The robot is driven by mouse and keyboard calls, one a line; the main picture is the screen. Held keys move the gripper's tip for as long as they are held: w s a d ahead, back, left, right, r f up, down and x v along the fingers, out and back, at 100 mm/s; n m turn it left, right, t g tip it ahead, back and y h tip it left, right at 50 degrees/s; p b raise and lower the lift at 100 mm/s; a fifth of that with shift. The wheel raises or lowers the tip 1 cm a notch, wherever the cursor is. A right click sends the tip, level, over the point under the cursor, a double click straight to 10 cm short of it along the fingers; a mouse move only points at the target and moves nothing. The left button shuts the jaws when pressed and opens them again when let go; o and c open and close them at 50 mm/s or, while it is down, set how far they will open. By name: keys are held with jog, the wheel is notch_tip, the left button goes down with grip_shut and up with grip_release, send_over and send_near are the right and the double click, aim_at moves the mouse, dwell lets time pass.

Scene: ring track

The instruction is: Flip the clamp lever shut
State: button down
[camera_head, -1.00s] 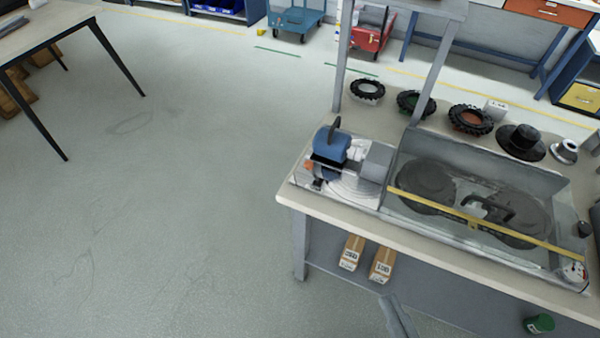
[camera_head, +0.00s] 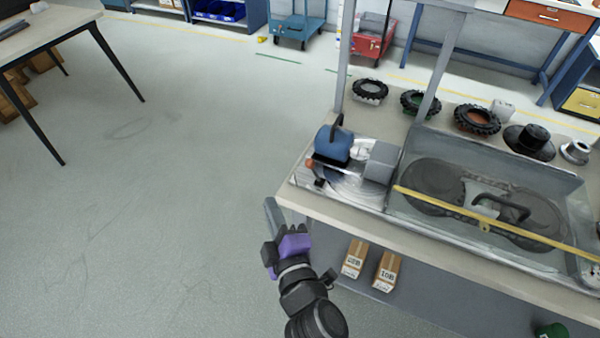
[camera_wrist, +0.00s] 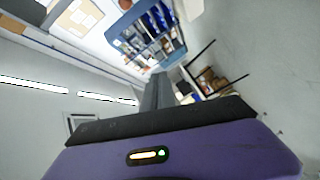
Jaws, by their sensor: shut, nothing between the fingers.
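A blue device (camera_head: 333,143) with a dark upright handle stands on a pale plate at the bench's left end. A thin pale rod with an orange end (camera_head: 310,164) sticks out at its lower left; it may be the clamp lever, but I cannot tell for sure. A grey block (camera_head: 381,162) sits to its right. My gripper (camera_head: 270,207) is shut and empty, off the bench's front left corner, below and left of the device and apart from it. In the wrist view my gripper (camera_wrist: 158,92) points toward far shelves; neither the device nor the bench shows clearly there.
The bench (camera_head: 330,212) carries a clear-walled tray with dark round parts and a yellow bar (camera_head: 485,224) across it. Several tyres and hubs line the back, the leftmost a black tyre (camera_head: 370,90). Two cartons (camera_head: 355,258) lie below.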

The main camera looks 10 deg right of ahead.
jog(key=w+d+f+n+h, duration=0.1)
jog(key=w+d+n+h, duration=0.1)
jog(key=n+h, duration=0.1)
jog(key=w+d+f+n+h, duration=0.1)
jog(key=shift+w+d+f+g+h, duration=0.25)
jog(key=shift+w+f+g+h, duration=0.05)
jog(key=shift+w+f, duration=0.1)
jog(key=shift+w, duration=0.1)
jog(key=w, duration=0.3)
jog(key=w+d+f, duration=0.1)
jog(key=w, duration=0.6)
jog(key=shift+d+f, duration=0.15)
jog(key=shift+s+d+r+p, duration=0.2)
jog(key=shift+s+d+p, duration=0.15)
jog(key=shift+d+p, duration=0.15)
jog(key=shift+s+d+r+p, duration=0.2)
jog(key=shift+s+d+p, duration=0.1)
jog(key=shift+d+p, duration=0.15)
jog(key=shift+s+d+r+p, duration=0.15)
jog(key=shift+s+d+p, duration=0.2)
jog(key=shift+d, duration=0.4)
jog(key=shift+b, duration=0.6)
